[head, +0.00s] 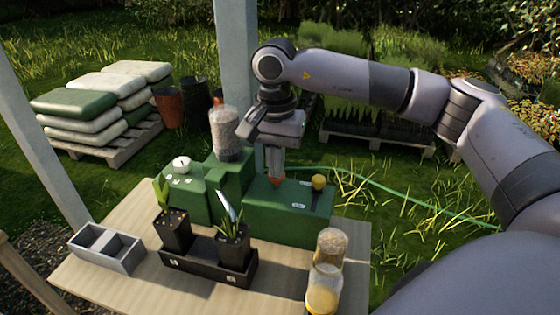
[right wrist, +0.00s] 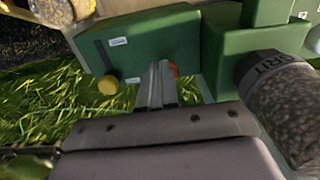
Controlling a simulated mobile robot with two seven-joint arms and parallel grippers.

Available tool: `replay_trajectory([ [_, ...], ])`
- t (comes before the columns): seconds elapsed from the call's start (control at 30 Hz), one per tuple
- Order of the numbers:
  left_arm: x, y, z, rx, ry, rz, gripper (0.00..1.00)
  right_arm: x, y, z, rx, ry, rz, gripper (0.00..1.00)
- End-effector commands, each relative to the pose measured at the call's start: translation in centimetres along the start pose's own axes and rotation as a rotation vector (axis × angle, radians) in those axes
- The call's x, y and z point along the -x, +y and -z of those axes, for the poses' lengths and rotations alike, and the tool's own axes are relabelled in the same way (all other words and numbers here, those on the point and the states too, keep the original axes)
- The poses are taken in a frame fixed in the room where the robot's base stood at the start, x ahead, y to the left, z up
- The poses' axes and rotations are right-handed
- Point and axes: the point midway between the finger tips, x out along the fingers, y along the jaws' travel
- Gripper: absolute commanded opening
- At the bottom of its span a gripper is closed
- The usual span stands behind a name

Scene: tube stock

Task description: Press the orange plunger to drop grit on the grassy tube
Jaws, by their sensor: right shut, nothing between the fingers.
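The orange plunger (head: 277,182) is on the green box (head: 285,212) at the bench's back. My right gripper (head: 276,174) is shut and empty, pointing down with its tips right at the plunger. In the right wrist view, the fingers (right wrist: 158,92) partly hide the plunger (right wrist: 174,69); I cannot tell whether it is pressed down. A clear grit bottle (head: 226,135) stands upside down on the green unit to the left; its GRIT label shows in the right wrist view (right wrist: 281,84). The grassy tube (head: 234,246) stands at the right of a black tray (head: 205,268). My left gripper is out of view.
A broad-leaved tube (head: 174,229) stands at the tray's left. A yellow knob (head: 318,182) is on the green box's right part. A white knob (head: 181,163) is at left. A grey divided box (head: 107,248) and filled jars (head: 328,270) flank the tray.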

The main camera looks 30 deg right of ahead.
Motion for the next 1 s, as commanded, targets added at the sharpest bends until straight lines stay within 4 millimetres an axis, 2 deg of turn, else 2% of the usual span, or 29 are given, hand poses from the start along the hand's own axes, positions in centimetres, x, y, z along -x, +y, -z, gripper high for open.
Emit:
replay_trajectory([
  [0.03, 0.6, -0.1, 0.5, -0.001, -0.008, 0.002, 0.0, 1.4, -0.2, -0.3, 0.002, 0.002, 0.002, 0.0],
  [0.13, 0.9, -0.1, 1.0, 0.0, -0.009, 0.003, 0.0, 2.8, -0.6, -0.8, 0.0, 0.005, 0.006, 0.0],
  [0.3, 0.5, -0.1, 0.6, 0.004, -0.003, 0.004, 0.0, 6.8, -0.6, -0.7, -0.002, 0.007, 0.01, 0.0],
  [0.5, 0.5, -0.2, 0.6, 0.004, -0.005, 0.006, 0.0, 10.4, -0.5, -0.7, -0.002, 0.006, 0.008, 0.0],
  [0.7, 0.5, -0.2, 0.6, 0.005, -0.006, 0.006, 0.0, 11.9, -0.5, -0.6, -0.002, 0.006, 0.006, 0.0],
  [1.0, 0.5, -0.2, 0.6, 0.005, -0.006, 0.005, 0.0, 12.1, -0.5, -0.6, -0.002, 0.006, 0.006, 0.0],
])
